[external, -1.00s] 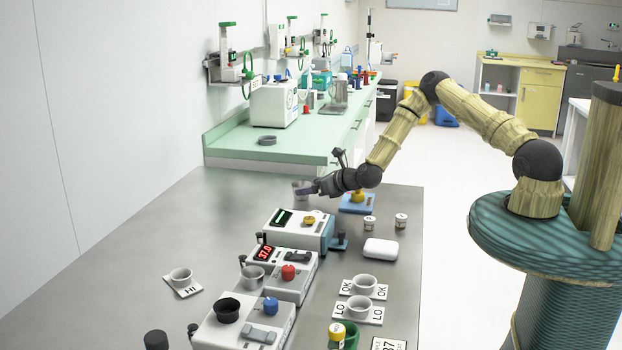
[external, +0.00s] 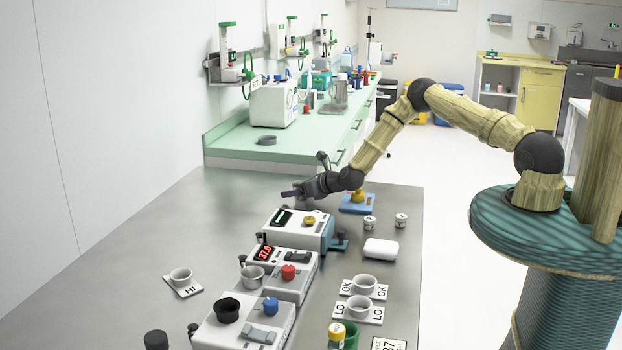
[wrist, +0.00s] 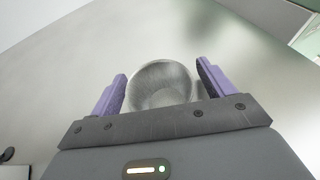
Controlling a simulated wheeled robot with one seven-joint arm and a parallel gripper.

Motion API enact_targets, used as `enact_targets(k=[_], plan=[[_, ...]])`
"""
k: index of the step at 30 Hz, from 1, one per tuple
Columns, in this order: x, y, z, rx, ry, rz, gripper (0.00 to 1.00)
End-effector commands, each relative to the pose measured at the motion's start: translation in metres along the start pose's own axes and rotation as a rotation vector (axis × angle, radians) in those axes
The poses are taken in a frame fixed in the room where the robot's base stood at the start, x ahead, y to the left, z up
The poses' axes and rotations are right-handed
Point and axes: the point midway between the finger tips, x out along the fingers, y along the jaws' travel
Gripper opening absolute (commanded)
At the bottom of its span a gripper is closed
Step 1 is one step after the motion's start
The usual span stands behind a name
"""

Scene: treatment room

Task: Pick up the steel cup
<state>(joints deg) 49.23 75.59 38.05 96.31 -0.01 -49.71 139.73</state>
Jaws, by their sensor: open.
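The steel cup (wrist: 160,84) is a round, shiny grey cup in the wrist view, standing on the bare metal tabletop. My gripper (wrist: 162,82) is open, with one purple finger on each side of the cup. Small gaps show between the cup and the fingers, so it does not look gripped. In the external view my gripper (external: 290,193) is low over the far part of the table, and the cup is hidden there behind it.
A white device with a green display (external: 300,231) stands just in front of my gripper. A green counter (external: 270,150) rises behind. The metal table (external: 215,215) is clear to the left.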

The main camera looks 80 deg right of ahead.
Motion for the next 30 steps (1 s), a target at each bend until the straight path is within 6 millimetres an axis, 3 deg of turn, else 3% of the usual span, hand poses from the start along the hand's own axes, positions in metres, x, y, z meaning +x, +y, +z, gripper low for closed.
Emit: enact_targets(k=[18,19,26,30], plan=[[0.0053,-0.0003,0.0001,0.0,-0.001,-0.001,0.81],[0.0053,-0.0003,0.0001,0.0,-0.001,-0.001,0.79],[0.0053,-0.0003,0.0001,0.0,-0.001,-0.001,0.34],[0.0053,-0.0003,0.0003,0.0,-0.001,-0.001,0.34]])
